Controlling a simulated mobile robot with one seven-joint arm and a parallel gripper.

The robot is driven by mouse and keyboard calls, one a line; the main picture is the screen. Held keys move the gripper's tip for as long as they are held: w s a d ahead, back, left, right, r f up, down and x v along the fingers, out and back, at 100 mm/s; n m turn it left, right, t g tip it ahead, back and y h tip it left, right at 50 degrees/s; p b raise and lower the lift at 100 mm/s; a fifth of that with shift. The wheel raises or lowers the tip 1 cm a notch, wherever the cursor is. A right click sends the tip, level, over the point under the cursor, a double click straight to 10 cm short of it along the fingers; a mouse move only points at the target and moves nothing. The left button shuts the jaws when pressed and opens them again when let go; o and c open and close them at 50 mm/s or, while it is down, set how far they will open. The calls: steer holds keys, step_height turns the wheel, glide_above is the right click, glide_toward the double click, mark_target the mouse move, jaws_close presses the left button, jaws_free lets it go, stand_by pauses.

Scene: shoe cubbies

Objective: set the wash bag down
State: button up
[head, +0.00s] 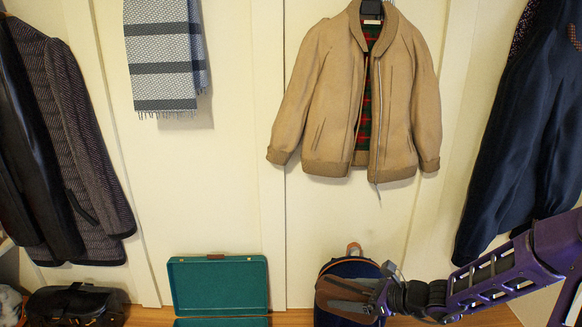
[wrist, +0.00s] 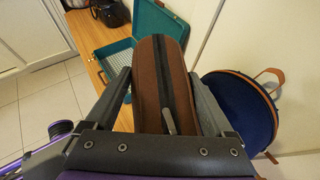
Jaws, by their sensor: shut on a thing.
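The wash bag (wrist: 150,85) is brown with a dark zip strip and a metal zip pull, and fills the middle of the wrist view. My gripper (wrist: 158,76) is shut on it, with one finger on each side. In the head view my gripper (head: 352,297) holds the brown wash bag (head: 331,291) at the lower right, in front of a blue round bag. Whether the wash bag's underside touches anything is hidden.
An open green case (head: 218,285) stands left of my gripper on the wooden bench (wrist: 84,32). The blue round bag (wrist: 240,108) with brown trim is on the right. A black bag (head: 75,304) sits far left. A tan jacket (head: 360,95) hangs above.

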steer(key=shift+s+d+r, duration=0.15)
steer(key=shift+s+r, duration=0.2)
steer(key=shift+r, duration=0.2)
steer(key=shift+s+d+r, duration=0.15)
steer(key=shift+s+r, duration=0.2)
steer(key=shift+r, duration=0.15)
steer(key=shift+a, duration=0.1)
steer(key=shift+w+a+r+m+t+h, duration=0.3)
steer(key=shift+a+m+t+h, duration=0.2)
steer(key=shift+m+t, duration=0.25)
steer(key=shift+m+t+h, duration=0.45)
steer(key=shift+m+h, duration=0.15)
steer(key=shift+m, duration=0.15)
steer(key=shift+s+d+f+m+t+h, duration=0.15)
steer(key=shift+d+m+t+h, duration=0.15)
steer(key=shift+m+h, duration=0.2)
steer(key=shift+s+d+f+m+t+h, duration=0.1)
steer(key=shift+d+m+t+h, duration=0.1)
steer(key=shift+m+t+h, duration=0.25)
steer(key=shift+w+d+r, duration=0.1)
steer(key=shift+r, duration=0.1)
steer(key=r+m, duration=0.1)
steer(key=r, duration=0.2)
steer(key=w+r+h, duration=0.1)
steer(key=r, duration=0.3)
steer(key=w+r+m+t+h, duration=0.1)
steer(key=r, duration=0.2)
steer(key=shift+r+m+h, duration=0.25)
steer(key=shift+r+m, duration=0.05)
steer(key=shift+m, duration=0.05)
